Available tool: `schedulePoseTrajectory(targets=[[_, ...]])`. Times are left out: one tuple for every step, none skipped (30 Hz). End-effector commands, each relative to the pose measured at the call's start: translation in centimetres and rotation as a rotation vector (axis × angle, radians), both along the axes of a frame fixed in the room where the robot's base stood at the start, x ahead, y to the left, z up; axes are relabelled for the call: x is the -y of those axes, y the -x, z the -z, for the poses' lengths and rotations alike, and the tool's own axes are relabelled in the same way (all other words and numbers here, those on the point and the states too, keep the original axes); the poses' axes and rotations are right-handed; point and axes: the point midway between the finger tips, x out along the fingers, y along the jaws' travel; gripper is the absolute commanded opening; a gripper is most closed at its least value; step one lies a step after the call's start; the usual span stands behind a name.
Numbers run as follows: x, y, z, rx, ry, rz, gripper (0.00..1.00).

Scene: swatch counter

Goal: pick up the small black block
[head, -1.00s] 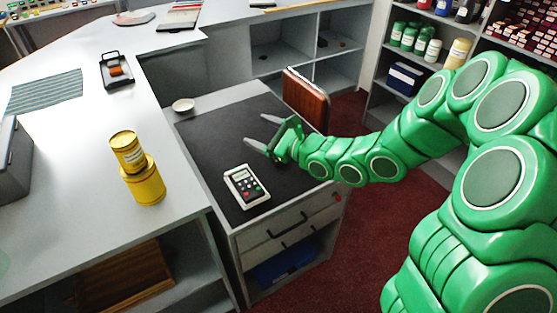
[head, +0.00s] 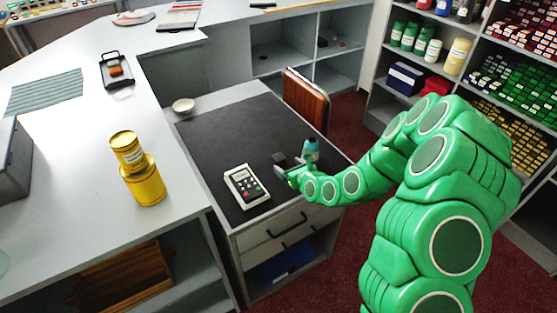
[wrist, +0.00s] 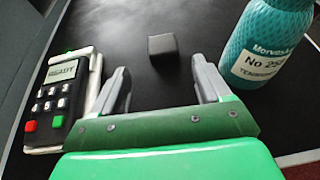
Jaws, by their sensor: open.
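The small black block (wrist: 163,45) stands on the dark counter mat (head: 215,135), ahead of my gripper (wrist: 160,66) and between the lines of its fingers in the wrist view. A dark shape that appears to be the block (head: 279,158) shows beside my gripper (head: 287,172) in the head view. My gripper is open and empty, low over the mat. I cannot tell its exact gap to the block.
A teal labelled bottle (wrist: 268,40) stands close to the right finger; it also shows in the head view (head: 311,151). A white keypad device (wrist: 62,95) lies close on the left. A small bowl (head: 183,105) sits at the mat's far-left corner.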

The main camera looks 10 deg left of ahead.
Motion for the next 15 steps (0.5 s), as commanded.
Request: schedulePoseTrajectory(targets=[[-0.4,-0.2,0.2,-0.001,0.001,-0.002,0.77],[-0.5,-0.3,0.3,-0.001,0.000,-0.002,0.77],[-0.6,-0.5,0.4,-0.001,0.000,-0.002,0.77],[-0.7,-0.6,0.5,-0.001,0.000,-0.001,0.77],[-0.7,-0.7,0.5,-0.001,0.000,-0.001,0.77],[-0.8,-0.9,0.6,0.000,0.001,-0.001,0.77],[-0.9,-1.0,0.7,0.000,0.002,-0.002,0.77],[-1.0,-1.2,0.7,0.000,0.002,-0.002,0.77],[-1.2,-1.5,0.9,0.002,0.002,-0.002,0.77],[-1.3,-1.8,1.0,0.002,0.002,-0.002,0.77],[-1.5,-2.0,1.2,0.002,0.002,-0.002,0.77],[-1.8,-2.4,1.4,0.001,0.003,-0.003,0.77],[-2.0,-2.6,1.6,0.001,0.003,-0.003,0.77],[-2.2,-2.8,1.7,0.001,0.002,-0.003,0.77],[-2.4,-3.2,1.9,0.001,0.002,-0.003,0.77]])
